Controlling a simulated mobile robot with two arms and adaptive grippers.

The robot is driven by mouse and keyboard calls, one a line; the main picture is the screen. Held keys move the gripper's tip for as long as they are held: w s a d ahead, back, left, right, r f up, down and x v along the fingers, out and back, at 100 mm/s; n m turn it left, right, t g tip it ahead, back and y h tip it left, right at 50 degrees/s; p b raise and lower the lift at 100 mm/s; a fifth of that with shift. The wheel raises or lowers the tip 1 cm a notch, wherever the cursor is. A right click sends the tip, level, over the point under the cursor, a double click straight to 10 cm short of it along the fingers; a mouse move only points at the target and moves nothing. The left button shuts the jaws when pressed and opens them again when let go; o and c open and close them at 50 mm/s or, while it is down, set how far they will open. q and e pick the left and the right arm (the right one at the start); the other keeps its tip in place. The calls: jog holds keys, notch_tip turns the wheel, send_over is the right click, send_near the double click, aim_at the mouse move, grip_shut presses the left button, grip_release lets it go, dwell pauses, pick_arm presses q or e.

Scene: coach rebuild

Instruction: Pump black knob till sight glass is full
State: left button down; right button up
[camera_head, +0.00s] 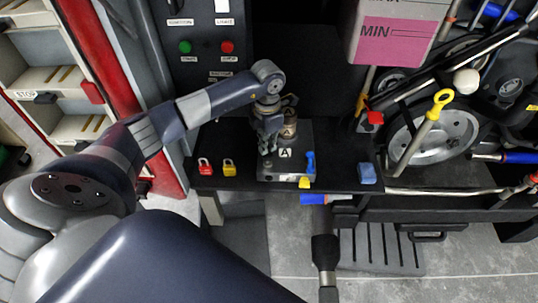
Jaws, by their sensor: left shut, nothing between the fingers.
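My left gripper (267,149) is shut and points down over the grey block marked A (296,161) on the black shelf. Nothing shows between its fingers. A brass-coloured cylindrical part (289,126) stands just right of and behind the gripper, partly hidden by it. I cannot make out the black knob; the gripper and wrist cover part of that area. A gauge panel (398,38) at the top right, apparently the sight glass, has a pink lower part reaching a little above its MIN line. Its top is cut off.
Red (205,166) and yellow (229,167) padlocks lie left of the block. A blue item (367,174) sits at the shelf's right. Hoses and a wheel with a yellow-handled rod (437,108) crowd the right. A button panel (207,45) stands behind.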

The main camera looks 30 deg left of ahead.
pick_arm(q)
jog(key=shift+f, duration=0.1)
dwell(0.3)
jog(key=shift+f+b, duration=0.4)
jog(key=shift+s+f+b, duration=0.1)
jog(key=shift+f+b, duration=1.15)
jog(key=shift+f, duration=0.25)
jog(key=shift+r+p, duration=1.25)
jog(key=shift+r, duration=0.7)
jog(key=shift+f, duration=0.2)
jog(key=shift+f+b, duration=0.4)
jog(key=shift+b, duration=0.1)
